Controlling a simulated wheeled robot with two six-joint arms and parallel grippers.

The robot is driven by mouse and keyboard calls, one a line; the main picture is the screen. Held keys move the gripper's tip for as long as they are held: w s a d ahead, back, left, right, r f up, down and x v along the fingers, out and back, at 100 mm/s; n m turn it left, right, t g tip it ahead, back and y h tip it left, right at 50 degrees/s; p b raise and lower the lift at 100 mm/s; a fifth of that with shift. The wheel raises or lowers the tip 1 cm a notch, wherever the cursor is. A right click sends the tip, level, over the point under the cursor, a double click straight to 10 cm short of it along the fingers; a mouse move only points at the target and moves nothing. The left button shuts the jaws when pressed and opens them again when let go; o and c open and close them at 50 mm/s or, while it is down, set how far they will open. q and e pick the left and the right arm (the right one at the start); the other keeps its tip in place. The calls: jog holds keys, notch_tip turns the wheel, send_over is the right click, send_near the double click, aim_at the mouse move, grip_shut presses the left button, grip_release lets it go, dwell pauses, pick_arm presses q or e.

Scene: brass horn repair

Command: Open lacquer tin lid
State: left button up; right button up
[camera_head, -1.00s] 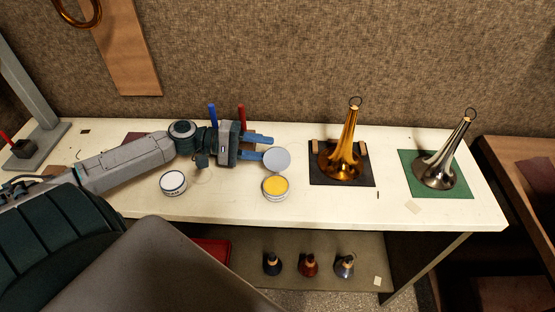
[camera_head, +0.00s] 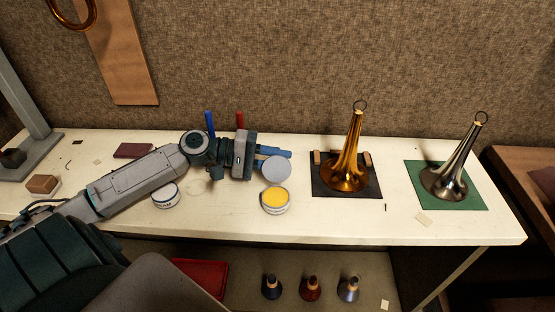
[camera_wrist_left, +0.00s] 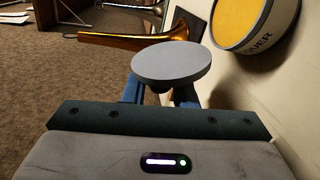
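The lacquer tin (camera_head: 275,208) stands on the bench with its top off, showing yellow inside; in the left wrist view the tin (camera_wrist_left: 262,35) is at upper right. Its grey round lid (camera_head: 276,169) is raised off the opening, just behind the tin; it also shows in the left wrist view (camera_wrist_left: 172,62). My left gripper (camera_head: 277,157) is at the lid, its blue fingers apart. The lid hides the fingertips in the wrist view. A small dark part shows under the lid between the fingers, with no clear contact. My right gripper is out of view.
A second, closed tin (camera_head: 167,196) stands beside my left forearm. A gold horn bell (camera_head: 345,172) on a dark mat and a silver one (camera_head: 446,180) on a green mat (camera_head: 473,197) stand to the right. Blue (camera_head: 209,122) and red (camera_head: 240,120) handles rise behind the gripper.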

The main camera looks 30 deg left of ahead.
pick_arm(q)
grip_shut()
jog(key=shift+r, duration=0.1)
jog(key=shift+s+r+m+p, duration=0.15)
jog(key=shift+m+p, duration=0.15)
jog(key=shift+p, duration=0.15)
jog(key=shift+s+d+r+m+p, duration=0.1)
jog(key=shift+r+m+p, duration=0.05)
jog(key=shift+m+p, duration=0.2)
jog(key=shift+s+d+m+t+p, duration=0.2)
jog(key=shift+m+t+p, duration=0.15)
jog(key=shift+m, duration=0.2)
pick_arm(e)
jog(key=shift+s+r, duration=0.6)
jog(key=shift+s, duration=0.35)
pick_arm(q)
jog(key=shift+o, duration=2)
grip_release()
jog(key=shift+a, duration=0.2)
